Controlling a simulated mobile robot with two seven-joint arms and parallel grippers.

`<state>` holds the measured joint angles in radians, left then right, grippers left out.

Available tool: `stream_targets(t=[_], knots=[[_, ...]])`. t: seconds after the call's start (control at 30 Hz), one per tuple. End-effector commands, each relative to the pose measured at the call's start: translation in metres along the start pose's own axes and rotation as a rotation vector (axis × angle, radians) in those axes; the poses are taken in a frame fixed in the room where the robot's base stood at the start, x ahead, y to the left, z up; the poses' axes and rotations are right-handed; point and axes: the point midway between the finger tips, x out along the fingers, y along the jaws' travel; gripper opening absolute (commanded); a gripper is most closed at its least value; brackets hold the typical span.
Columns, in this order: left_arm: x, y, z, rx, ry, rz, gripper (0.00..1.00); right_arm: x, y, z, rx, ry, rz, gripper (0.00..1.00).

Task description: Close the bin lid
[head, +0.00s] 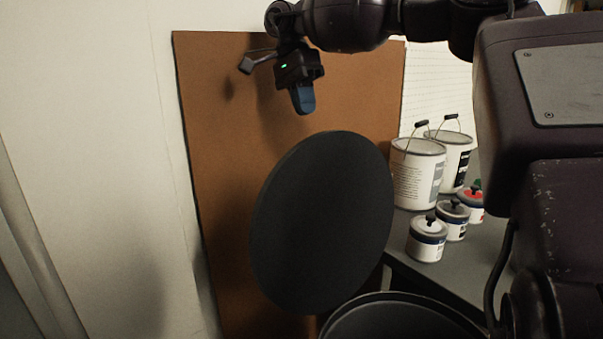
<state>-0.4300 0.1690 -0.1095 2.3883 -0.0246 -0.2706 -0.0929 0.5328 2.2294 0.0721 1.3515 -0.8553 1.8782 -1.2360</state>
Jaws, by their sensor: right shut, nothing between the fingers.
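The bin lid (322,222) is a large dark round disc that stands open, tilted steeply up, in the middle of the head view. The bin (405,315) shows only its dark round rim and part of its inside at the bottom edge, to the lower right of the lid; the rest is cut off. My right gripper (303,108) hangs above the lid's top edge with its blue fingertips pointing down. It is shut and empty, and looks apart from the lid. My left gripper is not in view.
A brown board (225,150) leans against the white wall (90,130) behind the lid. A grey table (425,268) at right bears large paint buckets (417,178) and several small cans (427,242). My arm spans the top and right.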

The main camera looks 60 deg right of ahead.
Motion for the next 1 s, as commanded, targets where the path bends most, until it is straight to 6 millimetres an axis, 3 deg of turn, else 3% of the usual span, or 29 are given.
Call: stream_targets(t=[0.27,0.73,1.0], knots=[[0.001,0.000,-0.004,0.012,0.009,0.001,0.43,0.018,-0.005,0.001,0.000,0.002,0.012,0.00],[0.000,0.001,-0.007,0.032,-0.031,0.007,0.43,0.088,-0.004,0.001,0.002,0.003,0.010,0.00],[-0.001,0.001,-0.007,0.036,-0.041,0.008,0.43,0.107,-0.005,0.001,0.003,0.004,0.010,0.00]])
